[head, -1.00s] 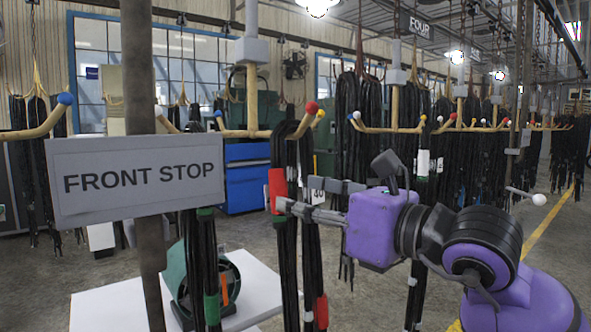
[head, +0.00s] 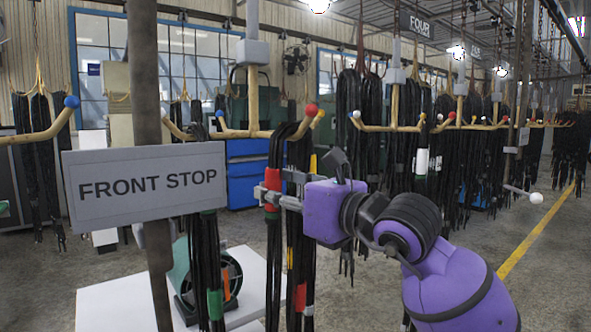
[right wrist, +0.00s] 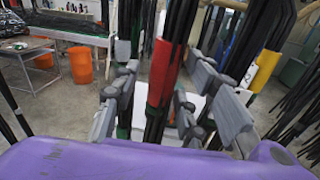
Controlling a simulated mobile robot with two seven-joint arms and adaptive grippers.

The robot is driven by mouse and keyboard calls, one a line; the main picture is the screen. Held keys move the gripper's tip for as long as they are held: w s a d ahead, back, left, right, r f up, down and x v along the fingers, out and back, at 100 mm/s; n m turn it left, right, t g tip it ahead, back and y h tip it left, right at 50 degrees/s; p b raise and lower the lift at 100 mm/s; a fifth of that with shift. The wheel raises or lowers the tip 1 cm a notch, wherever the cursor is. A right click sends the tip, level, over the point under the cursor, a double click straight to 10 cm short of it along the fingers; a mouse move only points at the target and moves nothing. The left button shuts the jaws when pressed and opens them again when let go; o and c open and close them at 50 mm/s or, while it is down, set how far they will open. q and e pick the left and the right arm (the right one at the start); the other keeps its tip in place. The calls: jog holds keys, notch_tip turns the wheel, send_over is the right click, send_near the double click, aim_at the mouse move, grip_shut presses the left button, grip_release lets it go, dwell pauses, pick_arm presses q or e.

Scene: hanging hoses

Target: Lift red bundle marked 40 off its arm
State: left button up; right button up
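A black hose bundle with a red band (head: 272,190) hangs from a wooden arm (head: 250,133) with a red ball tip (head: 311,109). No number 40 is readable on it. My right gripper (head: 274,195) is at the height of the red band, its fingers reaching around the bundle. In the right wrist view the red band (right wrist: 165,75) stands between the spread fingers (right wrist: 155,105), with a gap visible on the left side. The bundle still hangs on its arm. My left gripper is not in view.
Another bundle with a low red band (head: 302,297) hangs close beside it; a white tag (right wrist: 265,68) shows at right in the wrist view. A FRONT STOP sign (head: 145,183) on a post stands left. A green machine (head: 200,275) sits on a white platform behind.

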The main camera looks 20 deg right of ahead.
grip_shut()
jog(key=shift+r, duration=0.1)
dwell(0.3)
